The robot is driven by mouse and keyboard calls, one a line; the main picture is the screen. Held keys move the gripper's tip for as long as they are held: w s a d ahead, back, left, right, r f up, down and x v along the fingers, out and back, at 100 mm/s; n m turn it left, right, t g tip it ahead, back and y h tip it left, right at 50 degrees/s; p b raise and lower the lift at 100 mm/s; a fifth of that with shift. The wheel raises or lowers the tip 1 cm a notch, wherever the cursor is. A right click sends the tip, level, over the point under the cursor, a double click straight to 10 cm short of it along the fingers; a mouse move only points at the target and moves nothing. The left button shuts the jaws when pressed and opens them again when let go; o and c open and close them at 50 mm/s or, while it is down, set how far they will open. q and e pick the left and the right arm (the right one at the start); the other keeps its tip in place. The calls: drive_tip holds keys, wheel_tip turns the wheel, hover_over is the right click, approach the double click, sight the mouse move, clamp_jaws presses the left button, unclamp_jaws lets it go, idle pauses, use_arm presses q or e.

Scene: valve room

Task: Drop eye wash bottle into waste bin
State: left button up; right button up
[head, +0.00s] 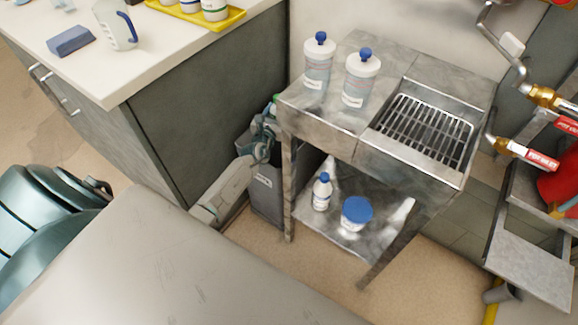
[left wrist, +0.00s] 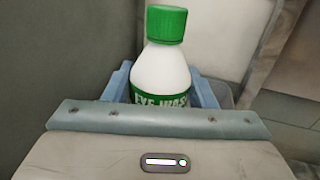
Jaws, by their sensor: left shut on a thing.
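The eye wash bottle (left wrist: 166,68) is white with a green cap and green label, and stands roughly upright in the left wrist view. My left gripper (left wrist: 163,92) is shut on it, with blue fingers on both sides. In the head view my left gripper (head: 268,128) is at the top of the grey waste bin (head: 266,196), between the counter and the steel sink table. Only a bit of green from the bottle (head: 277,98) shows there. The arm hides part of the bin, and its inside cannot be seen. My right gripper is out of view.
The steel table (head: 335,116) holds two white bottles with blue caps and a drain grid. Its lower shelf (head: 375,238) holds a small bottle and a blue-lidded tub. The counter (head: 140,52) carries a jug, a blue block and a yellow tray. Valves and pipes are at right.

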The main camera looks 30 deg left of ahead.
sight(275, 117)
use_arm(q)
drive_tip(key=o, duration=1.3)
drive_tip(key=shift+r, duration=0.1)
drive_tip(key=shift+c, duration=0.2)
drive_tip(key=p+v, duration=0.1)
drive_tip(key=v, duration=0.9)
drive_tip(key=shift+s+d, duration=0.1)
drive_tip(key=shift+s, duration=0.3)
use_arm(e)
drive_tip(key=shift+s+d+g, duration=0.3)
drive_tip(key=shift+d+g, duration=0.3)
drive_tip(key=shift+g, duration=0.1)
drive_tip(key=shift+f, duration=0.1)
